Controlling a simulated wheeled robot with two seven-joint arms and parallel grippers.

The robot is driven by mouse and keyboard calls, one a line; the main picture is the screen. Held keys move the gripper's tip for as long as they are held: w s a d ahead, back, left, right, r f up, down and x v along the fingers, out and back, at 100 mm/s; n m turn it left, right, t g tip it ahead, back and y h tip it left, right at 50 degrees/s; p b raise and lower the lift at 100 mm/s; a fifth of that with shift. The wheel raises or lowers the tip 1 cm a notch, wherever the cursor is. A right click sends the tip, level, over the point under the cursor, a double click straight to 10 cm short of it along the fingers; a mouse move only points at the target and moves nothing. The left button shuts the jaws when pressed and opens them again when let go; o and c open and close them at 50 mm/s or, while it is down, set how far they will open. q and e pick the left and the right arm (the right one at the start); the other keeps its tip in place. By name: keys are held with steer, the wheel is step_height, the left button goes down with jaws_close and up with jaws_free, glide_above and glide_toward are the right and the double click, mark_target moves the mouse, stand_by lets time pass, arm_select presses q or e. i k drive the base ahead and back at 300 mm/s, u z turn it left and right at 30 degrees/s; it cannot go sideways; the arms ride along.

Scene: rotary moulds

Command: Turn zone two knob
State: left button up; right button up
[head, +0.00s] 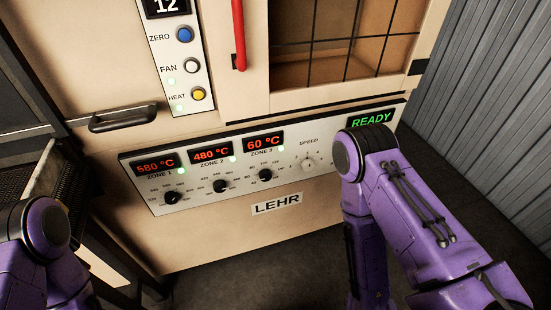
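The zone 2 knob (221,186) is a small black dial on the white control panel (318,183) of the lehr. It sits below a red display (212,155) reading 480 °C, with a green light (233,159) beside it. The zone 1 knob (171,198) is to its left under 580 °C. The zone 3 knob (265,175) is to its right under 60 °C. A white speed knob (308,163) is further right. My purple arms show at the lower left and at the right. Neither gripper is in view, and no arm part covers the zone 2 knob.
A green READY display (371,119) is at the panel's right end. Above are blue (184,34), white (193,66) and yellow (198,94) buttons, a red handle (239,35) and a dark handle (123,118). A dark mesh conveyor (25,185) is at left. Space before the knobs looks clear.

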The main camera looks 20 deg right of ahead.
mark_target(219, 186)
steer(key=k, duration=1.3)
steer(key=z, duration=0.85)
steer(key=i, duration=1.55)
steer(key=u, duration=0.9)
